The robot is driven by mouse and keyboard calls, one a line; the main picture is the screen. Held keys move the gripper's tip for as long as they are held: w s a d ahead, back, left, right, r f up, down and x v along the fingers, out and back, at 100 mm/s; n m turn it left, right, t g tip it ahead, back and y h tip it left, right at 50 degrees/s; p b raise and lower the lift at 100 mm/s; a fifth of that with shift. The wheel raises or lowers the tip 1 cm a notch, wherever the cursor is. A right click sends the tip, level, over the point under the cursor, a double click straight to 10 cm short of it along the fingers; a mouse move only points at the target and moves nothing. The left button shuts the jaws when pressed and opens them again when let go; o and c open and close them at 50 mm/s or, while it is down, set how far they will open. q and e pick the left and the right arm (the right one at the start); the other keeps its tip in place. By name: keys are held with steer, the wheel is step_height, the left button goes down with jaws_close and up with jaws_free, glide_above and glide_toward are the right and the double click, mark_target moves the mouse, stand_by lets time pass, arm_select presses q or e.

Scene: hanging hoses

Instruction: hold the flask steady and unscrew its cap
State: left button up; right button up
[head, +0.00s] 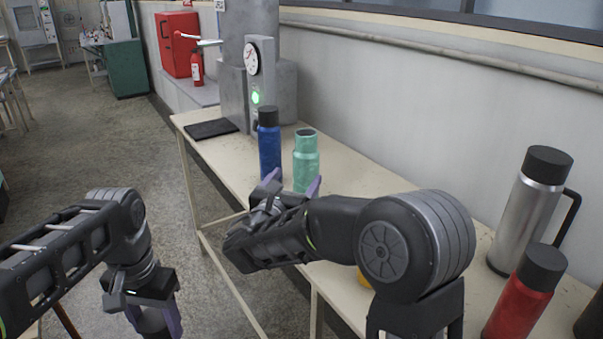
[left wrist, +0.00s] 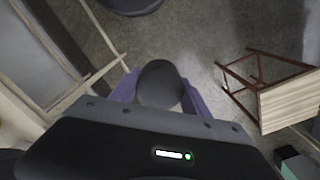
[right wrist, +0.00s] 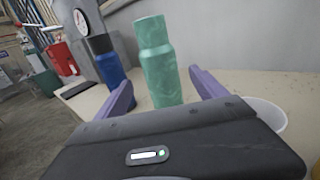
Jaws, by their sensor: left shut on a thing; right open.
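A turquoise flask (head: 306,165) stands upright on the table with its mouth uncovered. It also shows in the right wrist view (right wrist: 161,70). My right gripper (head: 292,184) is open, and its purple fingers point toward the flask. In the right wrist view the flask shows between the fingertips; whether they reach around it I cannot tell. My left gripper (left wrist: 160,92) is shut on a dark round cap (left wrist: 160,80), held away from the table, over the floor. Anything under this cap is hidden.
A blue flask (head: 269,150) with a dark cap stands left of the turquoise one. A steel jug (head: 525,215) and a red flask (head: 520,300) stand at the right. A gauge machine (head: 262,75) is behind. A wooden stool (left wrist: 285,100) is on the floor.

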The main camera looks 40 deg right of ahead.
steer(key=shift+s+a, duration=0.25)
steer(key=shift+a, duration=0.1)
stand_by(0.4)
